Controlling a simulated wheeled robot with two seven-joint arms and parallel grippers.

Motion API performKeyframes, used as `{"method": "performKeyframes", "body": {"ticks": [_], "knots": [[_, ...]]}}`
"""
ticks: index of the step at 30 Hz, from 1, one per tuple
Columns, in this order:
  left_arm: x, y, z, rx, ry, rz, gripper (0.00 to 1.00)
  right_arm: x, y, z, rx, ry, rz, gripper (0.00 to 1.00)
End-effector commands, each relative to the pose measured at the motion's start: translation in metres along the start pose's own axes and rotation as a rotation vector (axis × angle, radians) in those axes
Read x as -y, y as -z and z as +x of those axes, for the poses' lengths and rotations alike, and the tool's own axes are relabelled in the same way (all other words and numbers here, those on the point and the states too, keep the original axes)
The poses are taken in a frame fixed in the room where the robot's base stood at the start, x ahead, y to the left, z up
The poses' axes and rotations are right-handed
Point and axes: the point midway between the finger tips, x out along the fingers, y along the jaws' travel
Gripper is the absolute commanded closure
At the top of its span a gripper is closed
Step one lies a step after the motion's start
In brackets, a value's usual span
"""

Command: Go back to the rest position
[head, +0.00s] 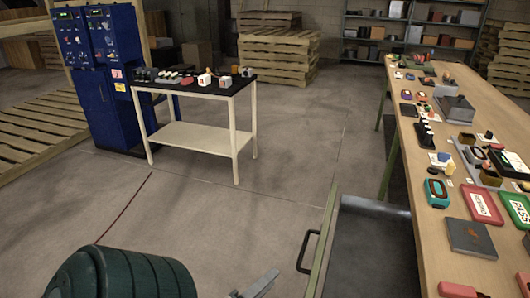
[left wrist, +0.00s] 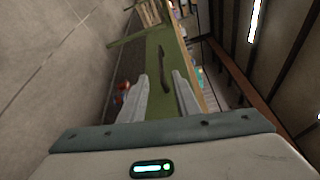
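My left gripper (head: 258,284) shows only in part at the bottom edge of the head view, as a grey finger over the bare floor. In the left wrist view its two grey fingers stand apart (left wrist: 161,92), with nothing held between them. A green frame lies beyond the fingers in that view; I cannot tell its distance. My right gripper is in neither view.
A long wooden workbench (head: 461,205) with several devices and trays runs along the right. A small black-topped table (head: 218,90) and blue cabinets (head: 100,75) stand back left. The middle floor is clear.

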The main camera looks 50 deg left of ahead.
Motion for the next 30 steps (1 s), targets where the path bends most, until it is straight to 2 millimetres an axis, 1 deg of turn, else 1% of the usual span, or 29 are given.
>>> {"method": "performKeyframes", "body": {"ticks": [5,23,26,29,30], "knots": [[0.000,0.000,-0.005,0.000,0.001,0.000,0.71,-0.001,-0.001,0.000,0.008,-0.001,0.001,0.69],[0.000,0.000,-0.004,0.000,0.000,-0.001,0.71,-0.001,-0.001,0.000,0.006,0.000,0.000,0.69],[-0.006,0.002,-0.003,0.000,-0.011,-0.022,0.71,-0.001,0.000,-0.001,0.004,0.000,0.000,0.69],[-0.023,0.007,0.001,0.000,-0.042,-0.083,0.71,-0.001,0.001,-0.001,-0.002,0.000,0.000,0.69],[-0.033,0.011,0.004,-0.001,-0.060,-0.119,0.71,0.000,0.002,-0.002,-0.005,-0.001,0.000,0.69]]}}
